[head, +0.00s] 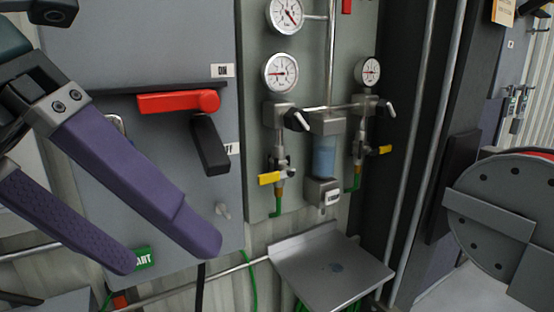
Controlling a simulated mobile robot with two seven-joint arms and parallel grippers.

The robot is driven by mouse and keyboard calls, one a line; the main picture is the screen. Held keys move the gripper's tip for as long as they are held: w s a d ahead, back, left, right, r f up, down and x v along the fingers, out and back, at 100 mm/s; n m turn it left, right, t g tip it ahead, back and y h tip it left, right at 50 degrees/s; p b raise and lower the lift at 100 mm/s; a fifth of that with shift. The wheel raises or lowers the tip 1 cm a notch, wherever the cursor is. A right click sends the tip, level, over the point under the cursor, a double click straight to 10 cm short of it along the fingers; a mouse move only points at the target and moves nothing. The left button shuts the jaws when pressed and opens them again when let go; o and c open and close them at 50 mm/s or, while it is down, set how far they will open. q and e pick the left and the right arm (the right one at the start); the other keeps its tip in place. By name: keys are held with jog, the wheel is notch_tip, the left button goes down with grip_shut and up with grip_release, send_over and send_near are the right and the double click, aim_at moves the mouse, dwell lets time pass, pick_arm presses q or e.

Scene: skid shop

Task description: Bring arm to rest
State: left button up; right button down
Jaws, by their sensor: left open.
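My left gripper (170,256) comes in from the left in the head view. Its two purple fingers are spread apart with nothing between them. It hangs in front of the grey cabinet (140,60), below and left of the red handle (178,101). The upper finger covers part of the cabinet's lower front. A black lever (210,145) hangs down under the red handle. I cannot tell whether the fingers touch the cabinet. My right gripper is not in view.
A panel with gauges (281,73), yellow-handled valves (269,179) and a blue-bowled filter (325,157) stands right of the cabinet. A small grey shelf (360,265) juts out below. A round bolted flange (500,205) is at the right. A green label (143,257) sits near the fingertips.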

pick_arm(q)
jog(key=s+d+r+g+h+p, duration=0.15)
jog(key=s+d+r+h, duration=0.35)
jog(key=d+r+h, duration=0.5)
jog(key=w+a+r+n+t+h+p, duration=0.15)
jog(key=w+r+n+t+h, duration=0.3)
jog(key=r+n+t, duration=0.8)
jog(key=w+a+f+n+t+y, duration=0.4)
jog(key=w+a+n+t+y, duration=0.5)
jog(key=n+y, duration=0.55)
jog(key=s+a+f+n+g+y+p, duration=0.1)
jog(key=a+f+n+g+y, duration=0.25)
jog(key=f, duration=0.25)
jog(key=s+a+f+n+g+y, duration=0.1)
jog(key=a+f+n+g+y, duration=0.25)
jog(key=f, duration=0.35)
jog(key=s+a+f+n+g+p, duration=0.1)
jog(key=s+f+n+g, duration=0.1)
jog(key=s+f+g, duration=1)
jog(key=s+f, duration=0.6)
jog(key=s, duration=0.1)
jog(key=shift+s+a+h, duration=0.25)
jog(key=shift+a+h, duration=0.1)
jog(key=shift+h, duration=0.05)
